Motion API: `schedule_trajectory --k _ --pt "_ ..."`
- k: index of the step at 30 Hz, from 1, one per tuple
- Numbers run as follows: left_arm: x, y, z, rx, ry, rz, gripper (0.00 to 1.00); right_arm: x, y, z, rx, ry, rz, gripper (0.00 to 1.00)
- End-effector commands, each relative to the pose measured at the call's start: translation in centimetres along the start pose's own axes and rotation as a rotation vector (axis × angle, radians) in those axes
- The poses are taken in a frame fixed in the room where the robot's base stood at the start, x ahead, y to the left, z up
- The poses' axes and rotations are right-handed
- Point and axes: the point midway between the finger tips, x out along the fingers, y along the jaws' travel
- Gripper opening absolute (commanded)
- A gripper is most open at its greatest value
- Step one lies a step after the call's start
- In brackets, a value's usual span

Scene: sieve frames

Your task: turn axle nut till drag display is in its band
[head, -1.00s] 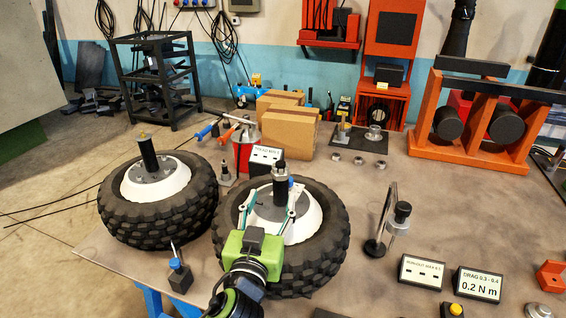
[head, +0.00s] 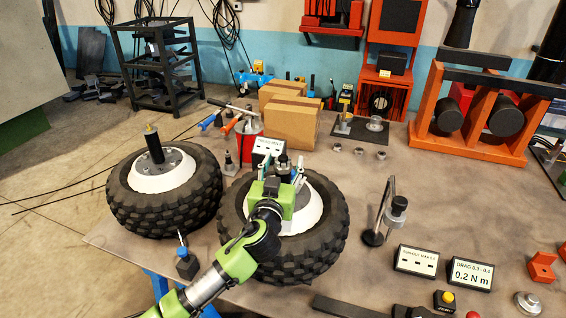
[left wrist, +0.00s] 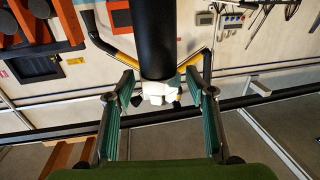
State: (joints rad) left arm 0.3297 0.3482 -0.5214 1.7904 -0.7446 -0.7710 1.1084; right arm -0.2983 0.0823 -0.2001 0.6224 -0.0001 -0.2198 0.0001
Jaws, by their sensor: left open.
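The right tyred wheel (head: 335,235) lies flat on the table, with a white hub and a dark upright post at its centre. The post's top (head: 283,160) stands between the fingers of my left gripper (head: 282,169); the gripper's green body hides much of the hub. In the left wrist view a black shaft (left wrist: 157,40) with a pale, nut-like end (left wrist: 157,92) shows between the open fingers (left wrist: 160,85), with gaps on both sides. I cannot tell clearly whether this is the axle nut. The drag display (head: 471,275) reads 0.2 N m under a band starting at 0.3. My right gripper is out of view.
A second wheel (head: 199,200) with a brass-tipped post lies at left. A run-out display (head: 416,261), a dial stand (head: 375,236) and a yellow button (head: 446,297) stand at right. Cardboard boxes (head: 291,127) and a red can (head: 249,145) stand behind.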

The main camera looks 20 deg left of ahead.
Motion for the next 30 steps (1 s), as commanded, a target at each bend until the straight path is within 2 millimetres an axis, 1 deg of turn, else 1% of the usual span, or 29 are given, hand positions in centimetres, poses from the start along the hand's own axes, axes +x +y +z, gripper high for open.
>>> schedule_trajectory --k 1,4,5,6,8,9,16,20,26,30 --pt "0.0 0.0 0.0 0.000 0.000 0.000 0.50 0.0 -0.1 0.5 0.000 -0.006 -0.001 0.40" --pt "0.0 0.0 0.0 0.000 0.000 0.000 0.50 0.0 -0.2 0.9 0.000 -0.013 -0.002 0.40" --pt "0.0 0.0 0.0 0.000 0.000 0.000 0.42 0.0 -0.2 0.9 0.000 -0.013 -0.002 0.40" --pt "0.0 0.0 0.0 0.000 0.000 0.000 0.32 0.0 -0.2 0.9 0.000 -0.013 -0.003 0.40" --pt "0.0 0.0 0.0 0.000 0.000 0.000 0.16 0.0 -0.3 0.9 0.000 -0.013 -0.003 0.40" --pt "0.0 0.0 0.0 0.000 0.000 0.000 0.11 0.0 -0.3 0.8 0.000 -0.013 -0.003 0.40" --pt "0.0 -0.1 0.0 0.000 -0.001 0.008 0.11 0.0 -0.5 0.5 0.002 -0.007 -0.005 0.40" --pt "0.0 -0.2 0.0 0.000 -0.001 0.043 0.11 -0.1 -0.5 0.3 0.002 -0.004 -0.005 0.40" --pt "0.0 -0.2 -0.1 0.002 0.000 0.157 0.11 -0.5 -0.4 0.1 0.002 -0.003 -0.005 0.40" --pt "0.0 -0.3 -0.2 0.003 0.000 0.255 0.11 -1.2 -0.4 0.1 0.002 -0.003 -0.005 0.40"
